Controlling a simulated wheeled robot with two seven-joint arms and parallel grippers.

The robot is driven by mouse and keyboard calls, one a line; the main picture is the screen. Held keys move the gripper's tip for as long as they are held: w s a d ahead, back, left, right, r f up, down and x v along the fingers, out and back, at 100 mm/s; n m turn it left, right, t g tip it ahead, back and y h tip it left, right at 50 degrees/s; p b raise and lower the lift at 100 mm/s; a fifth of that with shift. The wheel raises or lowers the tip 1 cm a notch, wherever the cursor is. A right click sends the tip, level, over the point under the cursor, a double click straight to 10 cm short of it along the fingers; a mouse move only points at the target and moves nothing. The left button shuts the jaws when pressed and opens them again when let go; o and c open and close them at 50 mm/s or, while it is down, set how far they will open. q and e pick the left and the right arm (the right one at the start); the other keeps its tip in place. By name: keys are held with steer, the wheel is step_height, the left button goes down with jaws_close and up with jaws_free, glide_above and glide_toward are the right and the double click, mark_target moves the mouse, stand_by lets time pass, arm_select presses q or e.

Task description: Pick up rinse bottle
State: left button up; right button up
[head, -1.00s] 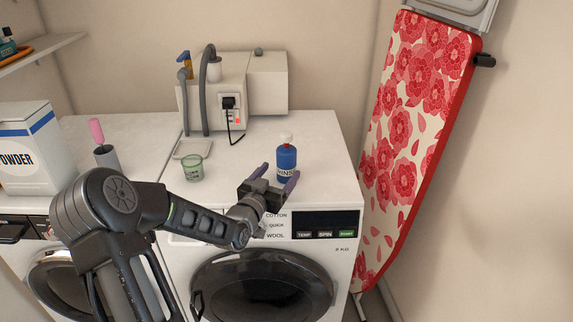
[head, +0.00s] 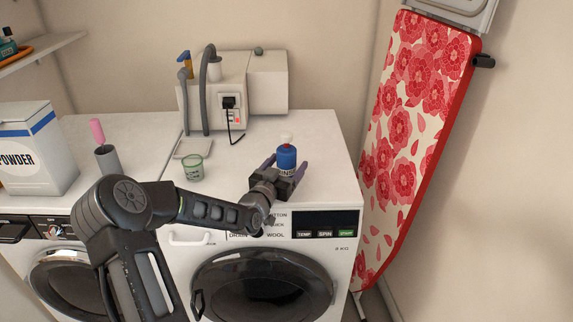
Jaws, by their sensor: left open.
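The rinse bottle (head: 286,157) is blue with a white cap and a white label. It stands upright on top of the right washing machine, near its front. My left gripper (head: 285,166) is open, with one purple finger on each side of the bottle. The gripper body hides the lower part of the bottle. I cannot tell whether the fingers touch it. My right gripper is not in view.
A green-tinted cup (head: 193,168) stands left of the bottle. A white dispenser unit (head: 267,83) with hoses and a plug is behind. A powder box (head: 35,150) and grey holder (head: 107,158) are at left. An ironing board (head: 415,110) leans at right. The machine top right of the bottle is clear.

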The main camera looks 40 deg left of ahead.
arm_select(q)
steer(key=c, duration=1.6)
